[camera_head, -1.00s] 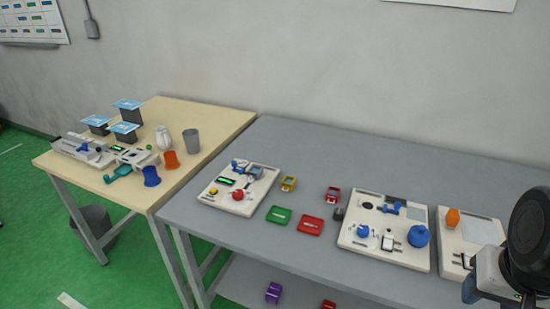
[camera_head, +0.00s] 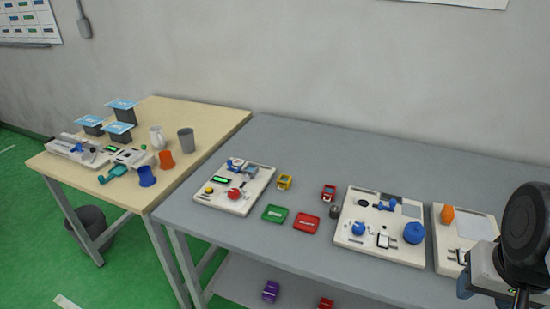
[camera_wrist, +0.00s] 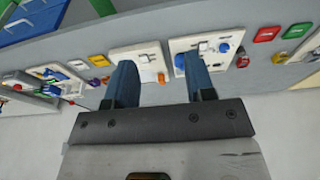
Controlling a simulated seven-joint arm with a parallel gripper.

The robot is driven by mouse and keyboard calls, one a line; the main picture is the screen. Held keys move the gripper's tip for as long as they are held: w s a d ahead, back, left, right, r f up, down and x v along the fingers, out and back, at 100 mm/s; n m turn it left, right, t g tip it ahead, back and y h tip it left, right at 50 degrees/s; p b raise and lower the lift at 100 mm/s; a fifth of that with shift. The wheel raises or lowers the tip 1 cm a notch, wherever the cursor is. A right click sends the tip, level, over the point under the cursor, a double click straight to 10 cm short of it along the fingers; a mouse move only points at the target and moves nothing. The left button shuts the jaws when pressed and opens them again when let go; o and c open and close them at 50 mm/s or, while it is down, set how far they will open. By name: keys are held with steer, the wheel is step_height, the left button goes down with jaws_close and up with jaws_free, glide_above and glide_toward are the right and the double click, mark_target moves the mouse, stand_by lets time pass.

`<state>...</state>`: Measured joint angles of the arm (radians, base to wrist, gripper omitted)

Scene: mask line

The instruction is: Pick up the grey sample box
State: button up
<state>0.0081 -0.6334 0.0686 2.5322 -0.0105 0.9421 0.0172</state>
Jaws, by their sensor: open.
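I cannot single out the grey sample box with certainty. A small grey box-like piece (camera_head: 250,172) sits at the back of the left white board (camera_head: 209,200) on the grey table, beside a blue part. Dark grey boxes (camera_head: 124,117) with light blue sheets on top stand on the wooden table. My gripper (camera_wrist: 160,78) shows in the wrist view with its two blue fingers apart and nothing between them. White boards on the table lie beyond the fingers. In the head view my arm is at the right edge; the fingertips are not clear.
The grey table (camera_head: 300,140) is clear along the back. A grey cup (camera_head: 186,141) and orange cup (camera_head: 167,160) stand on the wooden table.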

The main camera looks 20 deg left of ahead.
steer(key=o, duration=0.9)
steer(key=shift+o, duration=0.2)
steer(key=w+a+r+n+y, duration=0.1)
steer(key=w+a+n, duration=0.4)
steer(key=w+a, duration=0.8)
steer(key=w+a+n+y, duration=0.2)
steer(key=w+a+n, duration=0.2)
steer(key=w+a, duration=0.95)
steer(key=n+g+y, duration=0.2)
steer(key=n, duration=0.7)
glide_toward(251, 170)
steer(key=w+a+f, duration=0.1)
steer(key=w+f, duration=0.1)
steer(key=shift+s+a+f+g, duration=0.15)
steer(key=shift+a+g, duration=0.15)
steer(key=shift+a, duration=0.25)
